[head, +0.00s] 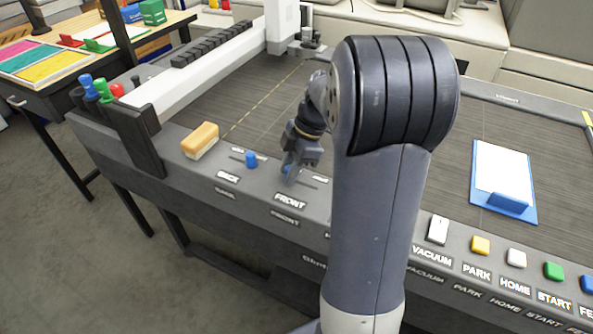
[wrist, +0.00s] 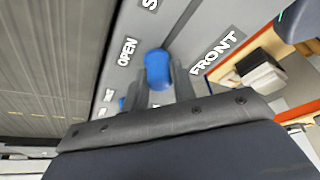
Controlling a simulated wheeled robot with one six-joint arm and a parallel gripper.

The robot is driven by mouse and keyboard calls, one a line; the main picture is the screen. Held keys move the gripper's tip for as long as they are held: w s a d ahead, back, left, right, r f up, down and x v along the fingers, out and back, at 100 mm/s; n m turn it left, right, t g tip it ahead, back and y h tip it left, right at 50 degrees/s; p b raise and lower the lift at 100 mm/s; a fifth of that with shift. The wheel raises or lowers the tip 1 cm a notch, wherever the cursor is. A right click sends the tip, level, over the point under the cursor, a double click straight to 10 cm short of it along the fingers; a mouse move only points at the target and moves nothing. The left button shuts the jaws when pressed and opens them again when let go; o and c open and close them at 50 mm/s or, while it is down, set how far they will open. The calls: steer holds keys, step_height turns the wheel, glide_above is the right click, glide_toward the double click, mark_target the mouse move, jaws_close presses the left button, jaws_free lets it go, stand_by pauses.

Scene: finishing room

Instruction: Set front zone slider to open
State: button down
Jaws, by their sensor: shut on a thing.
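The front zone slider's blue knob (wrist: 158,68) stands between my gripper's fingers in the wrist view. My gripper (head: 290,170) is shut on this knob, low over the table's front panel. In the head view my fingers hide most of the knob. The FRONT label (head: 290,201) is on the panel just below it and also shows in the wrist view (wrist: 214,53). The word OPEN (wrist: 127,52) is printed beside the knob, to its upper left in the wrist view. The exact slider position along its slot is hard to tell.
A tan-topped block (head: 200,140) sits further left. A white VACUUM switch (head: 437,230) and several coloured buttons are at the right. A blue clipboard (head: 503,165) lies on the bed.

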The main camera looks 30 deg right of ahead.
steer(key=shift+w+r, duration=0.1)
steer(key=shift+w, duration=0.05)
steer(key=c, duration=1.1)
jaws_free()
steer(key=shift+a, duration=0.15)
steer(key=shift+c, duration=0.2)
steer(key=v, duration=1)
steer(key=shift+r, duration=0.25)
